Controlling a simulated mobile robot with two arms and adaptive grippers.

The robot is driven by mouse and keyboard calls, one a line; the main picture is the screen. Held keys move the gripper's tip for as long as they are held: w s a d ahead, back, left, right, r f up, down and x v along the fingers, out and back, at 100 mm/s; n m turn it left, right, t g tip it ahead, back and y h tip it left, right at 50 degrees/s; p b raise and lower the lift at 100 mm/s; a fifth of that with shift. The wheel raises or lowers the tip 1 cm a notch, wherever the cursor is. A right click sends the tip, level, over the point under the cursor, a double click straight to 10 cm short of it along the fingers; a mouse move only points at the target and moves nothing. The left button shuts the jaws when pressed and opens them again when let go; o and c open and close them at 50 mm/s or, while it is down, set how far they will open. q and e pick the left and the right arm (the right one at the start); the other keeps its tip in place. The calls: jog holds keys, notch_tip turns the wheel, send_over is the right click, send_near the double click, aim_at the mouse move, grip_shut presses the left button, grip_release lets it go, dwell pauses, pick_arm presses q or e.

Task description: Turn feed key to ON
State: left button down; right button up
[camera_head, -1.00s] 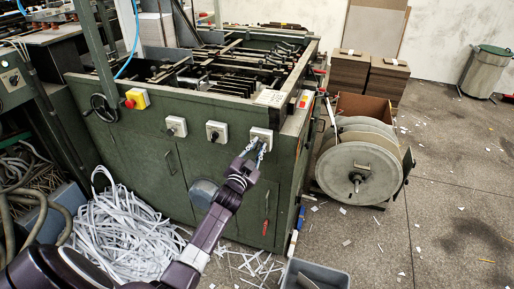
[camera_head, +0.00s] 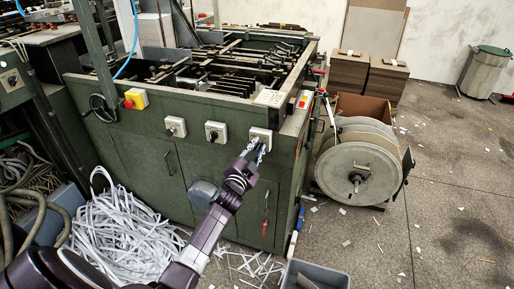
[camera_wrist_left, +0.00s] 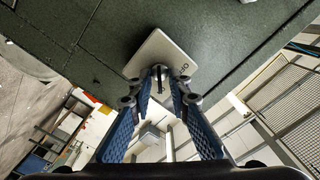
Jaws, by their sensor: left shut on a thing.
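The green feeder machine (camera_head: 130,160) carries three white switch plates in a row on its front. My left gripper (camera_head: 258,151) is at the rightmost plate (camera_head: 261,135), its fingertips against the front. In the left wrist view the same plate (camera_wrist_left: 176,52) appears tilted, with part of a label on it. The gripper (camera_wrist_left: 160,82) is shut on the small dark key at the plate's middle. The fingertips hide most of the key, so I cannot read its position. My right gripper is not in view.
Two other switches (camera_head: 175,126) (camera_head: 215,132) and a red stop button on a yellow box (camera_head: 136,98) sit to the left. A large reel (camera_head: 357,172) stands right of the machine. White strips (camera_head: 125,225) and a grey bin (camera_head: 315,275) lie below.

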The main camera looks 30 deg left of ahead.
pick_arm(q)
jog(key=c, duration=2.2)
grip_release()
jog(key=v, duration=1.2)
jog(key=shift+d, duration=0.1)
jog(key=s+d+f+n+g+h, duration=0.1)
jog(key=s+d+f+g, duration=0.25)
jog(key=f, duration=0.75)
jog(key=s+d+f+g+h, duration=0.15)
jog(key=s+f, duration=0.35)
jog(key=f, duration=0.7)
jog(key=s+d+f+n+g, duration=0.1)
jog(key=s+d+f+g, duration=0.25)
jog(key=f, duration=0.75)
jog(key=s+d+f+n+g+h, duration=0.1)
jog(key=s+d+f+g, duration=0.25)
jog(key=s+f, duration=1.05)
jog(key=s+d+f+g, duration=0.1)
jog(key=s+f, duration=0.1)
jog(key=s, duration=0.6)
jog(key=s+d+f+g, duration=0.1)
jog(key=s+f+g, duration=0.1)
jog(key=s, duration=0.6)
jog(key=s+d+f+n+g, duration=0.1)
jog(key=s+d+f, duration=0.1)
jog(key=s, duration=0.6)
jog(key=shift+f+g+h, duration=0.25)
jog(key=shift+f+g, duration=0.05)
jog(key=shift+f, duration=0.45)
